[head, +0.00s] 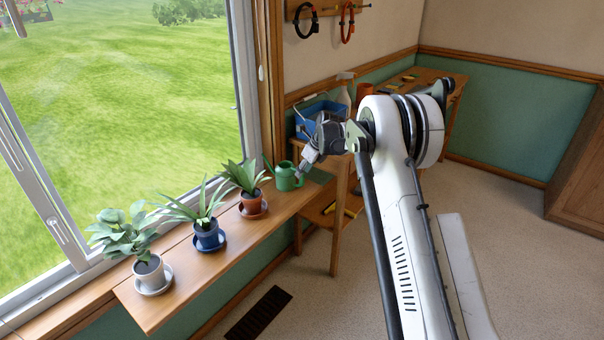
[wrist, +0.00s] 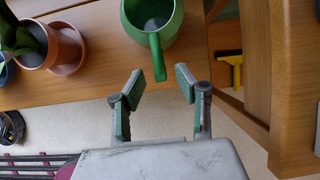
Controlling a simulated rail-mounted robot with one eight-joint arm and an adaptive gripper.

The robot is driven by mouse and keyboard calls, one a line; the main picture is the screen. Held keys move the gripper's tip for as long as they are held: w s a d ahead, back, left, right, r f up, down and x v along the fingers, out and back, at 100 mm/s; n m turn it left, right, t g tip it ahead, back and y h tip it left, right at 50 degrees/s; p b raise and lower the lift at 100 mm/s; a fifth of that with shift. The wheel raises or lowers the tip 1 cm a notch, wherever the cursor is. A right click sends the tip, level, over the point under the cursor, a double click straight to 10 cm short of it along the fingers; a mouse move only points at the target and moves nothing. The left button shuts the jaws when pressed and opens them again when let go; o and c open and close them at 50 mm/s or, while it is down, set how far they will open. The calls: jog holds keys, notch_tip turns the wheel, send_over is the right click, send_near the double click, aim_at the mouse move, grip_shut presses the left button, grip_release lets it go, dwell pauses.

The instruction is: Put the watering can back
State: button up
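The green watering can (head: 285,178) stands on the right end of the wooden window shelf, beside the plant in the terracotta pot (head: 250,202). In the wrist view its open top (wrist: 150,18) is at the upper middle, and its handle points toward my gripper (wrist: 160,83). My gripper is open, with one finger on each side of the handle's near end and a visible gap to both. In the head view my gripper (head: 300,174) is at the can's right side, and its fingertips are small there.
A plant in a blue pot (head: 207,236) and one in a white pot (head: 150,272) stand farther left on the shelf (head: 190,285). A wooden workbench (head: 340,215) with a blue crate (head: 318,118) is close on the right. The window is behind the shelf.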

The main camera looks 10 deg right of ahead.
jog(key=s+r+n+p, duration=0.1)
jog(key=s+r+n, duration=0.2)
jog(key=s+r, duration=0.55)
jog(key=s+r+n+p, duration=0.1)
jog(key=s+r+n, duration=0.3)
jog(key=r, duration=0.8)
jog(key=s+a+r+n+t+h, duration=0.1)
jog(key=s+r+n, duration=0.25)
jog(key=s, duration=0.45)
jog(key=s+a+r+n+h, duration=0.1)
jog(key=s+r+n, duration=0.25)
jog(key=s, duration=0.45)
jog(key=s+a+f+n+t, duration=0.1)
jog(key=s+n, duration=0.6)
jog(key=s, duration=0.7)
jog(key=s+f+n+t+h, duration=0.1)
jog(key=s+f+n, duration=0.3)
jog(key=s, duration=1.1)
jog(key=n, duration=0.3)
jog(key=shift+a+f, duration=0.2)
jog(key=shift+a, duration=0.15)
jog(key=shift+s+r, duration=0.1)
notch_tip(320, 180, up, 6)
jog(key=p, duration=0.6)
jog(key=shift+r, duration=0.2)
